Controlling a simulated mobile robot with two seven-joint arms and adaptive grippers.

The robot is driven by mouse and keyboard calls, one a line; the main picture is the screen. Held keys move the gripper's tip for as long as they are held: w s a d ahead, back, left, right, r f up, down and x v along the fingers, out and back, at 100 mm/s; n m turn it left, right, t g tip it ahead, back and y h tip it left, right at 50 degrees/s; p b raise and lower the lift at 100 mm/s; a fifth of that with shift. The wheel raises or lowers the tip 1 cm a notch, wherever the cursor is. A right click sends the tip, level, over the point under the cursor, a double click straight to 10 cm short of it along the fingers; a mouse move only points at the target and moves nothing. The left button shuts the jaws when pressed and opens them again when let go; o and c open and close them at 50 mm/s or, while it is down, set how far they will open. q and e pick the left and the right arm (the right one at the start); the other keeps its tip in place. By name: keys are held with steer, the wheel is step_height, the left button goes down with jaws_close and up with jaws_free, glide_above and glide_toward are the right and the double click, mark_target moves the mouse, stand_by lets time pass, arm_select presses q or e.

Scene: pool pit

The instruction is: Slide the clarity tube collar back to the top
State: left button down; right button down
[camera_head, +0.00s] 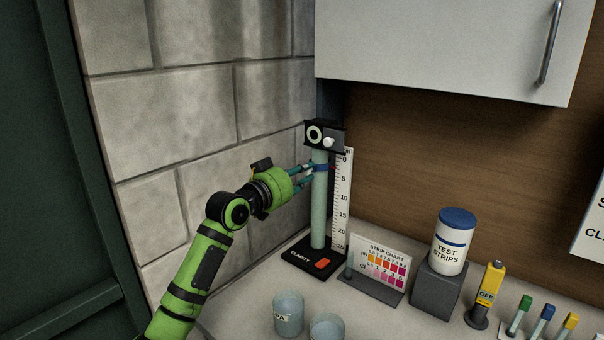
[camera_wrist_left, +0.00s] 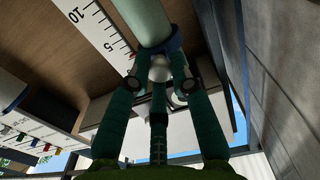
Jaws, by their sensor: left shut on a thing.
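The clarity tube (camera_head: 319,215) is a pale green upright column on a black base (camera_head: 304,262) marked CLARITY, with a black head block (camera_head: 325,135) on top. The blue collar (camera_head: 321,168) sits around the tube a little below the head, near the upper end of the white scale (camera_head: 341,205). My left gripper (camera_head: 311,171) reaches it from the left and is shut on it. In the left wrist view, the fingers (camera_wrist_left: 160,72) close around a pale round knob beside the blue collar (camera_wrist_left: 174,43). The fingers partly hide the collar. My right gripper is not in view.
A strip chart stand (camera_head: 377,268), a test strips jar (camera_head: 453,240) on a grey block and a yellow meter (camera_head: 489,290) stand right of the tube. Two cups (camera_head: 289,313) are in front. The block wall (camera_head: 190,120) is close on the left; a cabinet (camera_head: 440,45) hangs above right.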

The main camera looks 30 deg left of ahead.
mark_target(315, 152)
arm_select(q)
step_height(315, 152, up, 4)
steer(key=shift+f+p, duration=0.15)
steer(key=shift+p, duration=1)
steer(key=shift+a, duration=0.1)
steer(key=shift+s, duration=0.1)
steer(key=c, duration=1.1)
jaws_free()
steer(key=shift+f, duration=0.1)
steer(key=shift+s+f, duration=0.1)
steer(key=shift+s, duration=0.2)
steer(key=s, duration=1.1)
steer(key=shift+s+a, duration=0.15)
steer(key=shift+a, duration=0.2)
